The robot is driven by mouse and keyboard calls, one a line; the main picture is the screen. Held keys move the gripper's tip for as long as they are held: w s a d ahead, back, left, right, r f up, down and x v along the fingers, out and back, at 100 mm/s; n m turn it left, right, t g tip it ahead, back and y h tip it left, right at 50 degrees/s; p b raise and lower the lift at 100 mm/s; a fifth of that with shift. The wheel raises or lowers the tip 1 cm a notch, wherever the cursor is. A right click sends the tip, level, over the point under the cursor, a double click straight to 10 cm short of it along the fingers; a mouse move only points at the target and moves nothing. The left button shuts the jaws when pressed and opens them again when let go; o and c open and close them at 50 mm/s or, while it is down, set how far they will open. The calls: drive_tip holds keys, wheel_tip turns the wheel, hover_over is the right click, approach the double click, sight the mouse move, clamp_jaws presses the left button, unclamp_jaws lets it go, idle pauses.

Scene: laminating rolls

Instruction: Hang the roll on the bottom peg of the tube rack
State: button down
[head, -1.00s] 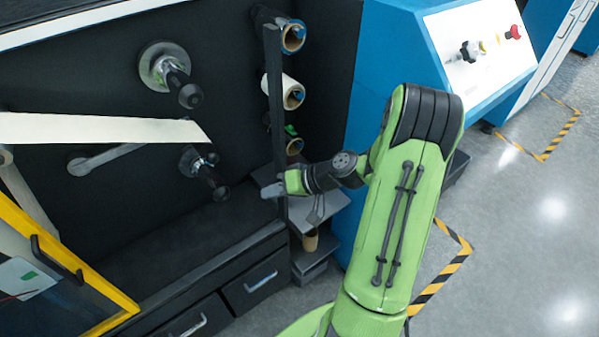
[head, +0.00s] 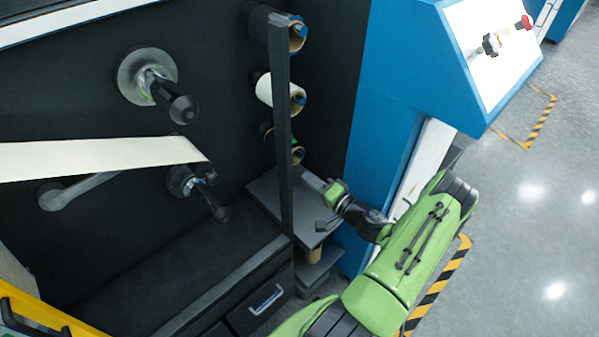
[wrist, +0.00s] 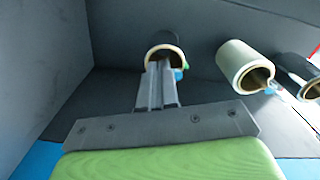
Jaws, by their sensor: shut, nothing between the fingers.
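The tube rack is a column of pegs on the dark wall behind a dark upright post (head: 281,130). On its lowest visible peg hangs a dark roll with a tan core (head: 298,155), partly hidden by the post. The same roll shows in the wrist view (wrist: 163,42), straight beyond my fingertips. My gripper (head: 313,182) is just below and right of that roll in the head view. In the wrist view my gripper's fingers (wrist: 158,82) are together, empty, and overlap the roll's lower rim; I cannot tell whether they touch it.
A white roll (head: 284,92) and a dark roll (head: 297,35) hang above. A grey shelf (head: 275,195) lies below, with a tan cylinder (head: 314,256) under it. A blue cabinet (head: 385,110) stands close on the right. Two black-knobbed spindles (head: 160,85) project at left.

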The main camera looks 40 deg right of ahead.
drive_tip(key=w, duration=0.7)
drive_tip(key=shift+w, duration=0.45)
